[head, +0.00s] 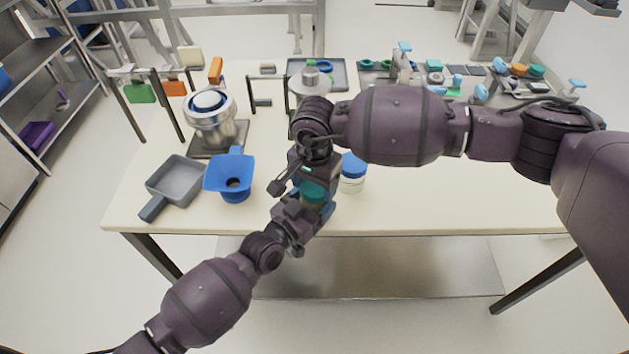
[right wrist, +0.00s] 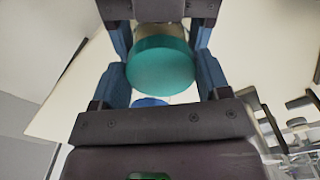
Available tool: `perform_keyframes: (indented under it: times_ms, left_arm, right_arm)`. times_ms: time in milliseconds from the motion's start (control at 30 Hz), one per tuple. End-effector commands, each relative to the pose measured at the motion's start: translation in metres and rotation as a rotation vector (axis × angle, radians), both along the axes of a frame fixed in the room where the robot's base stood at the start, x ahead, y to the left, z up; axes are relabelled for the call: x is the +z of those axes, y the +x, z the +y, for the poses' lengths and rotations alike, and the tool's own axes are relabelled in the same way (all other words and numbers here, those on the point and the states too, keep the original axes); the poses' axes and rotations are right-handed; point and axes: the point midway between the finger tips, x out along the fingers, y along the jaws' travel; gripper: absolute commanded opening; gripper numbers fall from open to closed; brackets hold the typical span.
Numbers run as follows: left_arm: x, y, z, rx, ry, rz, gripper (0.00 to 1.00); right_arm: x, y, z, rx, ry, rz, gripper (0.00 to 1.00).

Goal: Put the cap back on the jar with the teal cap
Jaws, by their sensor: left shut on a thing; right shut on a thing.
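The teal cap (head: 313,190) is between the fingers of my right gripper (head: 311,183), which is shut on it above the front part of the table. In the right wrist view the teal cap (right wrist: 160,64) lies flat against the end of a pale jar (right wrist: 158,32). I cannot tell whether it is fully seated. My left gripper (head: 318,208) comes up from the lower left and is shut on the jar, its blue fingers on either side of the body. In the head view the grippers hide most of the jar.
A jar with a blue cap (head: 353,173) stands on the table (head: 430,200) just right of the grippers. A blue funnel-like container (head: 230,177), a grey pan (head: 174,181) and a metal pot (head: 211,128) stand to the left. The table's front right is clear.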

Motion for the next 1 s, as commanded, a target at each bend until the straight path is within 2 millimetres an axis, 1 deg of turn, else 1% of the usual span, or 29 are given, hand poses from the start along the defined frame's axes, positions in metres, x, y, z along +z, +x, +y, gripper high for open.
perform_keyframes:
  times_ms: [500,533,700,733,1000]
  left_arm:
    - [-0.0004,-0.0001,0.0001,0.0,0.001,0.001,0.32]
    - [-0.0004,-0.0001,0.0001,0.0,0.001,0.001,0.32]
    - [-0.0004,-0.0001,0.0001,0.0,0.001,0.001,0.32]
    - [-0.0004,-0.0001,0.0001,0.0,0.001,0.001,0.32]
    - [-0.0004,-0.0001,0.0001,0.0,0.001,0.001,0.32]
  right_arm:
    - [-0.0084,-0.0003,0.0001,0.001,0.0,0.0,0.48]
    - [-0.0086,-0.0003,0.0001,0.001,0.0,0.0,0.71]
    - [-0.0085,-0.0003,0.0001,0.001,0.0,0.0,0.97]
    - [-0.0085,-0.0003,0.0001,0.001,0.0,0.0,0.99]
    - [-0.0076,-0.0001,0.0,0.001,0.0,0.0,0.99]
